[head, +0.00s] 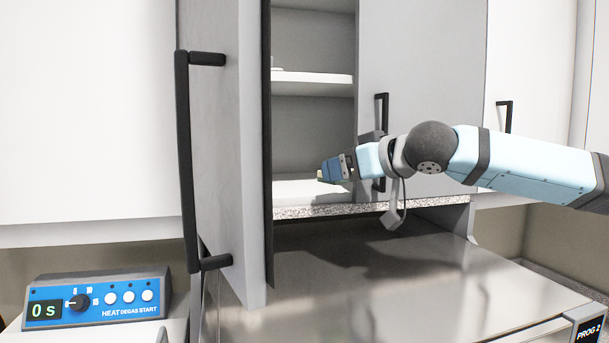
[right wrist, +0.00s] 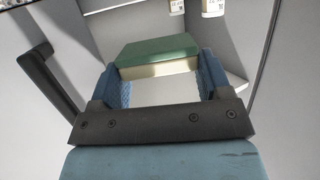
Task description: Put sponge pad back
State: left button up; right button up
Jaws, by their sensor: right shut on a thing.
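The sponge pad (right wrist: 158,52) has a green top layer and a cream lower layer. My right gripper (right wrist: 160,78) is shut on it, with one blue finger at each side. In the head view, my right gripper (head: 335,169) reaches in front of the open cabinet (head: 312,130), at about the height of its bottom shelf (head: 300,190). Only a small edge of the pad shows there, at the fingertips. The cabinet's left door (head: 222,150) stands open. My left gripper is not in view.
A middle shelf (head: 312,83) lies above my gripper. White bottles (right wrist: 212,7) stand inside the cabinet in the right wrist view. A closed door with a black handle (head: 381,110) is beside my wrist. A steel-topped unit (head: 390,275) lies below, and a blue control box (head: 97,300) at lower left.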

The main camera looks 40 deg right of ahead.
jog(key=p, duration=0.5)
send_over(306, 192)
jog(key=s, duration=0.1)
jog(key=shift+s+r, duration=0.1)
jog(key=shift+w+a, duration=0.1)
jog(key=shift+w, duration=0.25)
jog(key=shift+w+p, duration=0.2)
jog(key=shift+p, duration=0.15)
notch_tip(306, 192, down, 3)
jog(key=shift+f, duration=0.35)
